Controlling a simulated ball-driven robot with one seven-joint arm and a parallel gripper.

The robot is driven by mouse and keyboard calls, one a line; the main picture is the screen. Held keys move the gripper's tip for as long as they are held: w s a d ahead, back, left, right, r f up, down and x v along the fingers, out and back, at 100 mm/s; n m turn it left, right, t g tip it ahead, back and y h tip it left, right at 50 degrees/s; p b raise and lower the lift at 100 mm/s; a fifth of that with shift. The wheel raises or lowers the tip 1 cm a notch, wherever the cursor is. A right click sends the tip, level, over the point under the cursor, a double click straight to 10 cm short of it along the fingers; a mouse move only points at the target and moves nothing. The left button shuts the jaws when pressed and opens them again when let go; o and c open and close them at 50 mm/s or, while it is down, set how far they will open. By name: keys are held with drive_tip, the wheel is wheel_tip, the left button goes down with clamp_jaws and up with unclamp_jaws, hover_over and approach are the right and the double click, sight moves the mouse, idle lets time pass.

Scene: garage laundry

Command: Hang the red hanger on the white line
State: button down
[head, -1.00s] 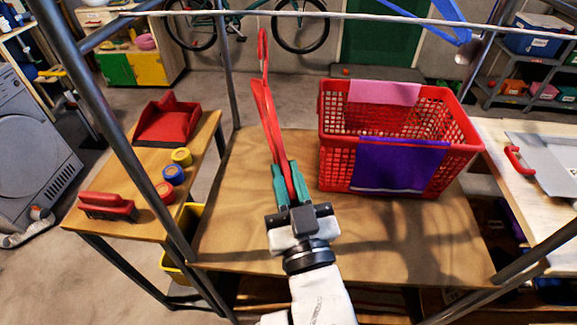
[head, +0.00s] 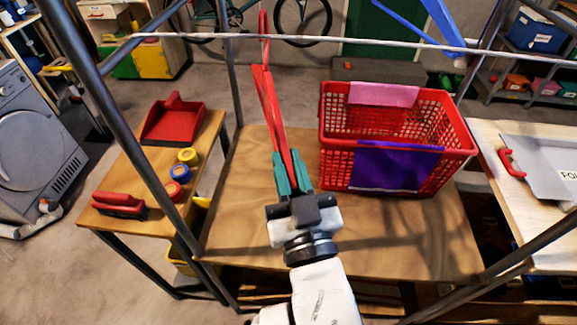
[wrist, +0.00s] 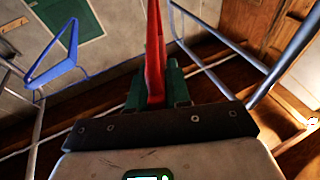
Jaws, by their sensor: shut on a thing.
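The red hanger (head: 267,95) stands upright, nearly edge-on, in my gripper (head: 293,178). The green fingers are shut on its lower part. In the head view its hook rises at the top and overlaps the white line (head: 350,42), which runs across between the metal posts. I cannot tell whether the hook touches the line or is only in front of or behind it. In the wrist view the hanger (wrist: 155,60) rises between the green fingers (wrist: 155,90), and its top is cut off by the frame. The white line (wrist: 205,66) also shows there.
A red basket (head: 395,125) with pink and purple cloths stands on the wooden table (head: 245,220). A red dustpan (head: 172,122) and a brush (head: 118,204) lie on the left bench. Metal posts (head: 130,130) frame the space.

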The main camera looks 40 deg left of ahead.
drive_tip(key=shift+r+p, duration=1.15)
drive_tip(key=shift+r, duration=0.6)
drive_tip(key=shift+s+d+f, duration=0.15)
drive_tip(key=shift+s+f, duration=0.05)
drive_tip(key=shift+s, duration=0.15)
drive_tip(key=shift+s+d+f+b, duration=0.25)
drive_tip(key=shift+s+f+b, duration=0.15)
drive_tip(key=shift+f+b, duration=0.25)
drive_tip(key=shift+s+d+f+b, duration=0.25)
drive_tip(key=shift+s+f+b, duration=0.1)
drive_tip(key=shift+f+b, duration=0.3)
drive_tip(key=shift+s+d+f+b, duration=0.25)
drive_tip(key=shift+s+f+b, duration=0.15)
drive_tip(key=shift+f+b, duration=0.25)
drive_tip(key=shift+f, duration=0.1)
